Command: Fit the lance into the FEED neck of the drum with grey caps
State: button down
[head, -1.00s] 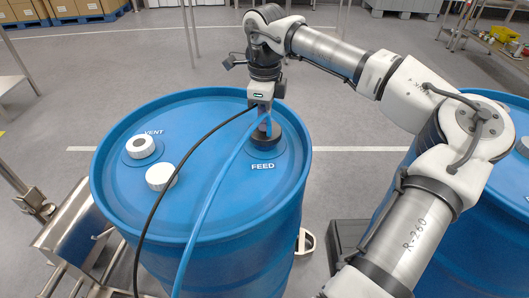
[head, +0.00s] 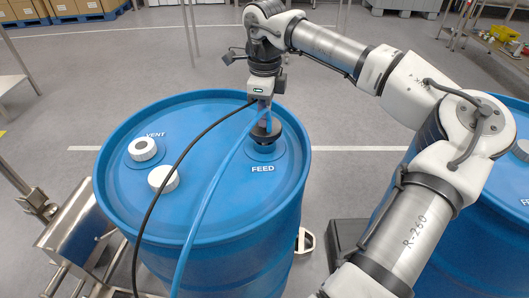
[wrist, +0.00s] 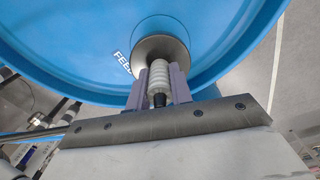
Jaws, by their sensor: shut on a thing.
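The blue drum (head: 225,215) stands in front of me, with the labels FEED and VENT on its top. Its VENT cap (head: 142,149) is white with a grey centre. A loose-looking white cap (head: 163,178) lies on the top beside it. My gripper (head: 263,103) is shut on the lance (head: 264,133) above the FEED neck (head: 265,149). The lance's dark collar sits just above the neck, roughly in line with it; whether its tube is inside is hidden. In the wrist view, my fingers (wrist: 159,88) flank the lance's white ribbed part (wrist: 159,75) above its grey disc (wrist: 159,47).
A blue hose (head: 207,205) and a black cable (head: 165,190) run from the lance across the drum top.

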jog(key=shift+r, duration=0.45)
notch_tip(320, 180, up, 22)
jog(key=p, duration=1.5)
jog(key=shift+p, duration=0.4)
jog(key=shift+r, duration=0.1)
notch_tip(320, 180, up, 7)
dwell(0.5)
jog(key=shift+r, duration=0.1)
jog(key=shift+d, duration=0.1)
dwell(0.8)
